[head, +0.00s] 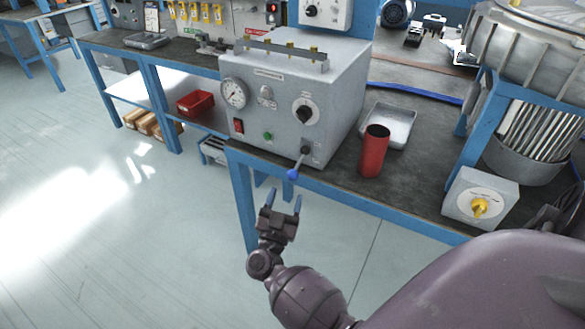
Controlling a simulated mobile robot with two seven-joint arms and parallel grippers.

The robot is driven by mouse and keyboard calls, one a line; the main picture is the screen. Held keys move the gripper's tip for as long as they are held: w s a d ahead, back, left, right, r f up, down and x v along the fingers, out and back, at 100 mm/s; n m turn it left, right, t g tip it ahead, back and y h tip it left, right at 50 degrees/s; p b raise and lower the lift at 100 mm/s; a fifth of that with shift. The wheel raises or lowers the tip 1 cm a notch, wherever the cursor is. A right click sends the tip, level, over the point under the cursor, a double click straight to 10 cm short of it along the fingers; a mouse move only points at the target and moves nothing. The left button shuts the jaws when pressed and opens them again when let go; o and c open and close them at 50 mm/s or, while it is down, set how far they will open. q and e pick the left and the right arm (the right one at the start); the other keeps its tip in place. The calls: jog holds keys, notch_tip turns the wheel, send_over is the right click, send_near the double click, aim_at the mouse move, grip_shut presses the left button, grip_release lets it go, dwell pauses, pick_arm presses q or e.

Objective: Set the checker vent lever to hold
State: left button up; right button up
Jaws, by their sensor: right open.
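The checker (285,95) is a grey box on the bench with a round gauge, a black knob, a red switch and a green button on its front. Its vent lever (299,164) comes out of the lower right of the front face and slants down to the left, ending in a blue knob. The position labels are too small to read. My right gripper (285,199) is open and empty, its two fingertips pointing up just below the lever's blue knob in the picture, apparently apart from it. My left gripper does not show.
A red cylinder (374,151) and a metal tray (394,125) stand right of the checker. A grey box with a yellow knob (480,207) sits farther right beside a large finned machine (537,127). The bench's blue front edge (345,205) runs below. The floor in front is clear.

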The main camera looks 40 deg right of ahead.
aim_at(294, 169)
jog(key=x, duration=0.8)
jog(key=shift+w+d+r, duration=0.15)
jog(key=shift+w+d, duration=0.05)
grip_shut()
